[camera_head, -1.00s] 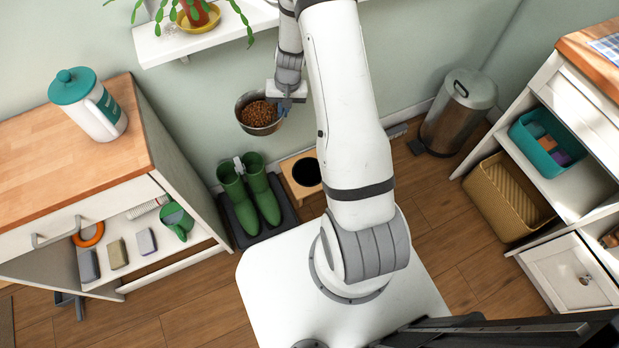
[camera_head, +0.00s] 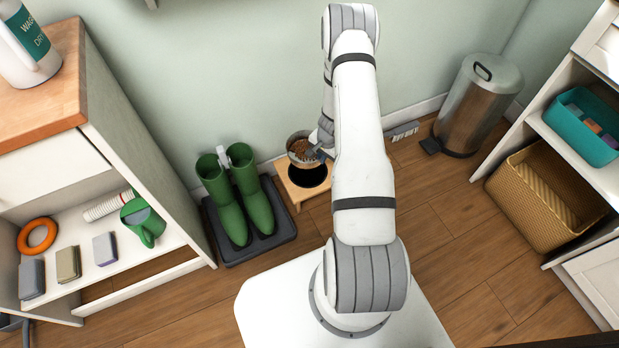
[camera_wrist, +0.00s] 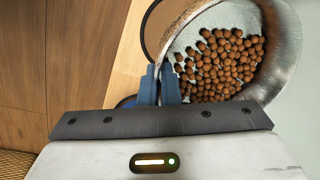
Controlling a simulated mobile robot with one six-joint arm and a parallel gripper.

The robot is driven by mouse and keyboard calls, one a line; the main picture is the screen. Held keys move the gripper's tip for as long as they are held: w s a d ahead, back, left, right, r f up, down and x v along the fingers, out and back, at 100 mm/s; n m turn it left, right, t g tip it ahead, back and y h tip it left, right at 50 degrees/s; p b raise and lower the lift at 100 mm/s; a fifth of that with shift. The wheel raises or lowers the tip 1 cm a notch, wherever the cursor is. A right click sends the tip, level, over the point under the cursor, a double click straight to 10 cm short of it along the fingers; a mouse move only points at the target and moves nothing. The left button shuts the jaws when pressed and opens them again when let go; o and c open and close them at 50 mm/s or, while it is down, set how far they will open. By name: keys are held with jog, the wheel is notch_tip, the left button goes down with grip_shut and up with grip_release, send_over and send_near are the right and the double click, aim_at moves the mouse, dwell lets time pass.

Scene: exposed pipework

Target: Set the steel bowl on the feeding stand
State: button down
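The steel bowl (camera_head: 301,148) holds brown kibble and hangs from my gripper (camera_head: 322,140), tilted somewhat in the head view. In the wrist view the blue fingers of my gripper (camera_wrist: 160,86) are shut on the rim of the bowl (camera_wrist: 283,60). The wooden feeding stand (camera_head: 293,194) is on the floor below, with a dark round opening in its top. The bowl is above the back of the stand and seems apart from it. The stand (camera_wrist: 130,60) also shows under the bowl in the wrist view, with part of its opening hidden.
Green boots (camera_head: 242,205) stand on a dark tray (camera_head: 262,250) left of the stand. A steel pedal bin (camera_head: 475,105) and a wicker basket (camera_head: 540,200) are to the right.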

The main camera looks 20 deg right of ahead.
aim_at(321, 179)
jog(key=f+b, duration=0.2)
jog(key=f, duration=0.3)
jog(key=f+b, duration=0.2)
jog(key=f, duration=0.4)
jog(key=shift+d+b, duration=0.2)
jog(key=shift+b, duration=0.15)
jog(key=shift+f, duration=0.15)
jog(key=c, duration=1.6)
grip_release()
jog(key=shift+c, duration=0.2)
